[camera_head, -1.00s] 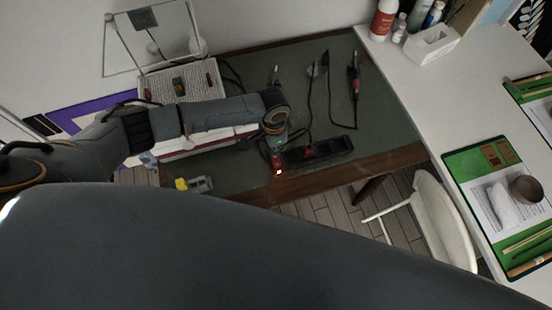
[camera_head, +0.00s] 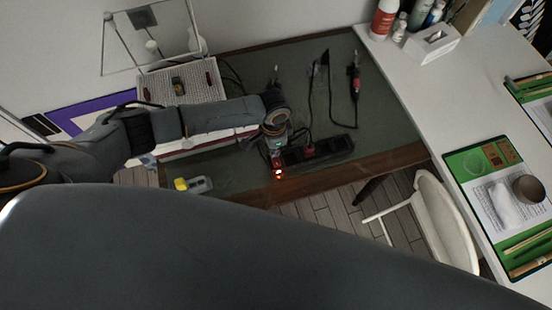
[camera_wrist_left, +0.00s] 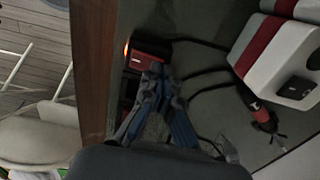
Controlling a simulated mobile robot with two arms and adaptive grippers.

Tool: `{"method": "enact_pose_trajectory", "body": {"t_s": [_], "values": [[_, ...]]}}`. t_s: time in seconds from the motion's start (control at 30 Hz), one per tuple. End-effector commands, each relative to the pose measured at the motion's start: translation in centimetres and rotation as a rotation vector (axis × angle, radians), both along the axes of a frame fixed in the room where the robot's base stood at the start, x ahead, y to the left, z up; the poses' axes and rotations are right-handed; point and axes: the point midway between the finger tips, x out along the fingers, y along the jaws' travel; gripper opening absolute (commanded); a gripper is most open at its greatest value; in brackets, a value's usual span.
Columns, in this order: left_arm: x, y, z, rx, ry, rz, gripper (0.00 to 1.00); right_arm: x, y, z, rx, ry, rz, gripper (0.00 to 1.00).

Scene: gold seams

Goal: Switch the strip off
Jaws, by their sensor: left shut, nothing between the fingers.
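The black power strip (camera_head: 325,149) lies near the front edge of the dark green mat, with a plug and cable at its middle. Its red end (camera_head: 277,161) is at the left, with a small orange light glowing there. In the left wrist view the red end (camera_wrist_left: 150,50) shows just beyond the fingertips, with the glow at its left side. My left gripper (camera_wrist_left: 158,76) is shut and empty, pointing down over the strip beside the red end; I cannot tell whether it touches. The fingers hide part of the strip. My right gripper is not in view.
A white box with red stripes (camera_wrist_left: 285,50) stands close by the strip. Black cables cross the mat. A yellow and grey item (camera_head: 194,185) lies left of the strip. A red-handled tool (camera_head: 354,72) lies at the back. A white chair (camera_head: 440,215) stands in front.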

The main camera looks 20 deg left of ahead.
Motion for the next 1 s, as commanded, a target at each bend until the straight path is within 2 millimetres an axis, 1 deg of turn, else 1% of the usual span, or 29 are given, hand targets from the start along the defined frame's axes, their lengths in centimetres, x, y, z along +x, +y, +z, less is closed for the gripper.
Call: {"method": "enact_pose_trajectory", "body": {"t_s": [0.6,0.77,1.0], "values": [[0.0,0.0,-1.0,-0.001,0.001,0.000,0.00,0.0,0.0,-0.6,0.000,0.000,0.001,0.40],[0.0,0.0,-0.8,0.000,0.000,0.000,0.00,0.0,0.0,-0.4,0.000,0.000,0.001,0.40],[0.0,0.0,0.0,-0.001,0.001,0.000,0.00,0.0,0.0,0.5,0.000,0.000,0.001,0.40]]}}
